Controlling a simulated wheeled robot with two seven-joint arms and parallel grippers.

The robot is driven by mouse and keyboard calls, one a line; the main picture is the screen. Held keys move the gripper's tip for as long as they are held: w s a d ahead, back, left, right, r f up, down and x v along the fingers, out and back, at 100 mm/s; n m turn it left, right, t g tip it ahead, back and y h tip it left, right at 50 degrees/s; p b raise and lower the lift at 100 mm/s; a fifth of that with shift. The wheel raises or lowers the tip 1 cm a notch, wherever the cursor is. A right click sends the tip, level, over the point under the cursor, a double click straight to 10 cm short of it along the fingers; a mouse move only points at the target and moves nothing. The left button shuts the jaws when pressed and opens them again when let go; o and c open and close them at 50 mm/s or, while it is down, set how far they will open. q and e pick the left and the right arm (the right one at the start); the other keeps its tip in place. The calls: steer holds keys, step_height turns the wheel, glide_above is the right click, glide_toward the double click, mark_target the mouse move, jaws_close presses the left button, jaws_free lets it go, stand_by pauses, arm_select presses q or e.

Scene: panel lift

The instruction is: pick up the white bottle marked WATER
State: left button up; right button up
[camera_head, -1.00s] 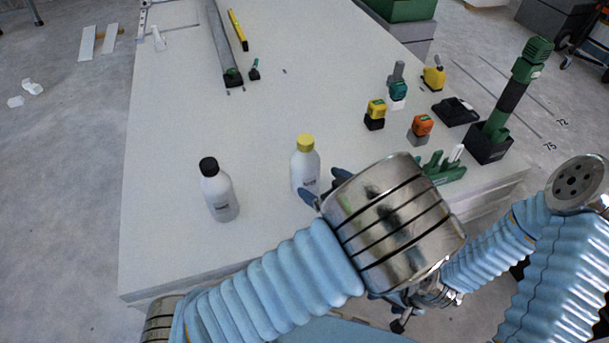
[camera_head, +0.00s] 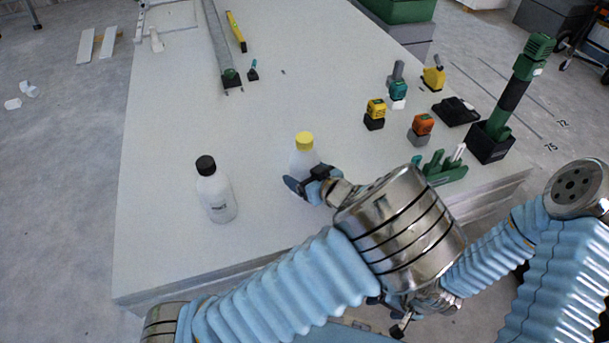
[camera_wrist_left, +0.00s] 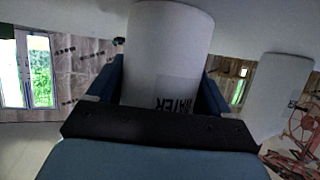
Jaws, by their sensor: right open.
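The white bottle marked WATER (camera_wrist_left: 170,60) fills the middle of the left wrist view, between the two blue fingers of my left gripper (camera_wrist_left: 160,95); I cannot tell whether they press on it. In the head view this bottle (camera_head: 304,158) has a yellow cap and stands upright on the white table; the gripper (camera_head: 308,184) hides its lower part. My right gripper (camera_head: 399,327) is small and partly hidden at the bottom of the head view, away from the bottles, and is open.
A second white bottle (camera_head: 216,196) with a black cap stands to the left; it also shows in the left wrist view (camera_wrist_left: 277,95). Several small tools and a green holder (camera_head: 445,168) stand at the table's right side. The middle of the table (camera_head: 230,125) is clear.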

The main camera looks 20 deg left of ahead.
arm_select(q)
steer(key=c, duration=0.9)
steer(key=shift+o, duration=0.2)
steer(key=shift+r, duration=0.15)
